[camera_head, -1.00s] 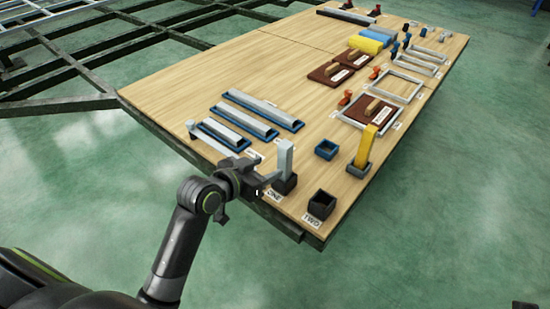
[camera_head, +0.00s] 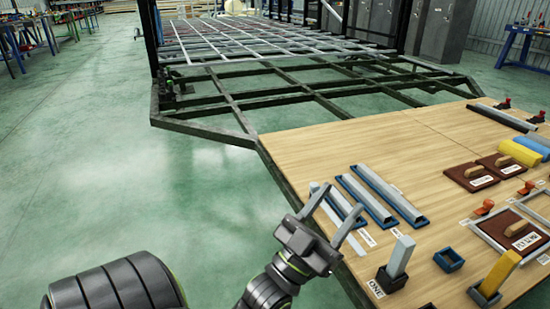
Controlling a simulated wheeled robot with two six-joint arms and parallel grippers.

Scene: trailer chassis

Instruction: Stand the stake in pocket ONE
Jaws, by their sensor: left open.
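A light grey stake (camera_head: 401,257) stands in the dark square pocket (camera_head: 390,281) labelled ONE, near the table's front edge. It looks roughly upright, with its lower end hidden inside the pocket. My left gripper (camera_head: 339,204) is to the left of the stake, clear of it. Its two fingers are spread apart with nothing between them. My right gripper is out of view.
A yellow stake (camera_head: 502,267) stands in a pocket to the right, near an empty blue pocket (camera_head: 448,260). Grey bars (camera_head: 388,193) lie in blue holders behind. The wooden table (camera_head: 325,150) is bare at back left. The trailer frame (camera_head: 235,117) lies beyond.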

